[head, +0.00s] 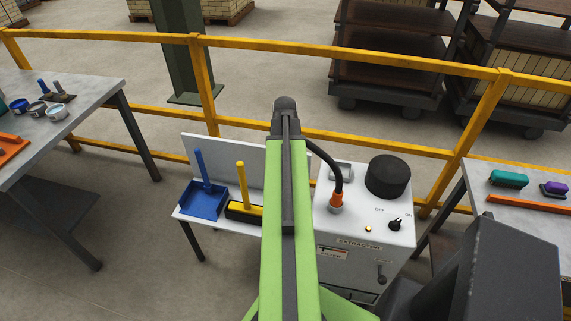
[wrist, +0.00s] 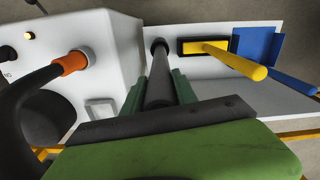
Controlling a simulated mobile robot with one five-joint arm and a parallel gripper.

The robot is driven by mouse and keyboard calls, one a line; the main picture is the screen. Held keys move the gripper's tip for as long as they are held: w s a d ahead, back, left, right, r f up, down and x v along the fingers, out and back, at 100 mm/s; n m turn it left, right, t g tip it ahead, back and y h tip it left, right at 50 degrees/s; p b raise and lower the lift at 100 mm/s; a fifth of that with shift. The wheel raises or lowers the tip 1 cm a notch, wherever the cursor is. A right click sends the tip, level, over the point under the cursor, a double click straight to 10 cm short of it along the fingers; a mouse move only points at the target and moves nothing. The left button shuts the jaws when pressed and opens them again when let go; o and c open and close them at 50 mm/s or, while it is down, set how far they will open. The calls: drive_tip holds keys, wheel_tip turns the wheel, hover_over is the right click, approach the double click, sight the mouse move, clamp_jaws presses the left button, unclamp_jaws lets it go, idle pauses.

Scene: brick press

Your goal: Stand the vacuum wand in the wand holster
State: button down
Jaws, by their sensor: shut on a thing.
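The vacuum wand (wrist: 160,68) is a dark grey tube in the wrist view. My gripper (wrist: 158,86) is shut on it, with a green finger on either side. The wand points away from the wrist camera toward the white stand. Its far end meets a dark round rim (wrist: 159,43), which may be the wand holster's mouth. I cannot tell whether the tip is inside it or just above it. In the head view my arm hides the wand, the holster and my gripper's fingers.
The white extractor (head: 364,235) stands right of my arm, its black hose (head: 327,160) rising from an orange cuff (head: 336,200). A blue dustpan (head: 204,200) and a yellow-handled brush (head: 242,185) stand on the white stand (head: 227,153). A yellow railing (head: 370,62) runs behind.

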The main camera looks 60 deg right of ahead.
drive_tip(key=shift+f, duration=0.4)
drive_tip(key=c, duration=0.9)
unclamp_jaws()
drive_tip(key=shift+r, duration=0.1)
wheel_tip(320, 180, up, 17)
drive_tip(key=p, duration=1.7)
drive_tip(key=shift+r, duration=0.15)
